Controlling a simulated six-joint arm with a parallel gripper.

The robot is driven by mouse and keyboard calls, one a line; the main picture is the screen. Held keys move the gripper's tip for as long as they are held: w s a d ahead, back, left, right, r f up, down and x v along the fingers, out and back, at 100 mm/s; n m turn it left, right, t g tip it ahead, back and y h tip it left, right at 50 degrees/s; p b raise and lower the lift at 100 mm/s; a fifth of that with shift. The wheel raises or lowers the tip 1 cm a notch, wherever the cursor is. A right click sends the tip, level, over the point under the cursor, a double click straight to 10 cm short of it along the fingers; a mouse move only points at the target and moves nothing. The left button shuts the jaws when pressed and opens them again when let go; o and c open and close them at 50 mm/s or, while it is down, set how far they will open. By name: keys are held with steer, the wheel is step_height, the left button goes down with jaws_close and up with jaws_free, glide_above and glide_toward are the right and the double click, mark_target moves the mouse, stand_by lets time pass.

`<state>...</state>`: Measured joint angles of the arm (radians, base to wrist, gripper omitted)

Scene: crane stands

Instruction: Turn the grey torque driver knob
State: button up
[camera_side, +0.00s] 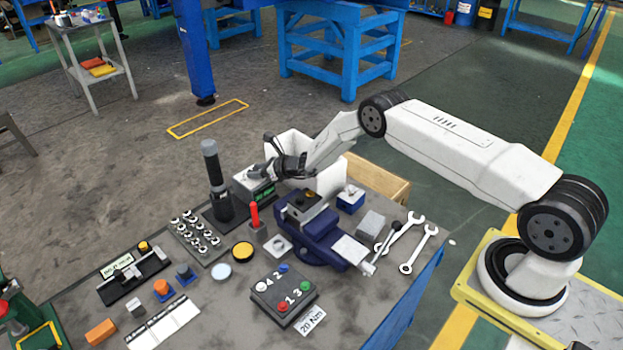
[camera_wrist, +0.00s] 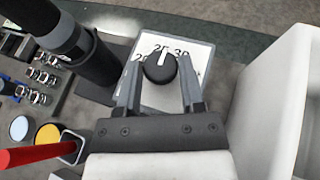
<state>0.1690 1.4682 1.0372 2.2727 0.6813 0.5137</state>
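The dark grey torque driver knob (camera_wrist: 160,69), round with a white pointer line, sits on a white dial plate (camera_wrist: 205,52) in the wrist view. The pointer aims up, between the printed 25 and 30. My gripper (camera_wrist: 160,60) has one finger on each side of the knob, with what looks like a narrow gap on both sides. Its fingers are apart. In the side view my gripper (camera_side: 272,170) is over the white driver box with a green display (camera_side: 262,193). The knob is hidden there behind the fingers.
A tall black column (camera_side: 217,178) stands just left of the driver. A blue vise (camera_side: 313,228) and a red-handled tool (camera_side: 255,215) stand in front. A white bin (camera_side: 330,180) is at the right. A rack of sockets (camera_side: 197,236) lies left.

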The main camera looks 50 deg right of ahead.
jaws_close()
steer(key=shift+w+d+r+n+g+y, duration=0.15)
steer(key=shift+n+g+y, duration=0.3)
steer(key=shift+n+y, duration=0.45)
steer(key=shift+w+r+n+g+y, duration=0.15)
steer(key=shift+n+g+y, duration=0.3)
steer(key=shift+n+y, duration=0.4)
steer(key=shift+d+f+n+g+y, duration=0.1)
steer(key=shift+f+n+g+y, duration=0.05)
steer(key=shift+n+g+y, duration=0.4)
steer(key=o, duration=0.9)
jaws_free()
steer(key=shift+c, duration=0.2)
steer(key=shift+o, duration=0.9)
steer(key=shift+s+f, duration=0.1)
steer(key=shift+r, duration=0.2)
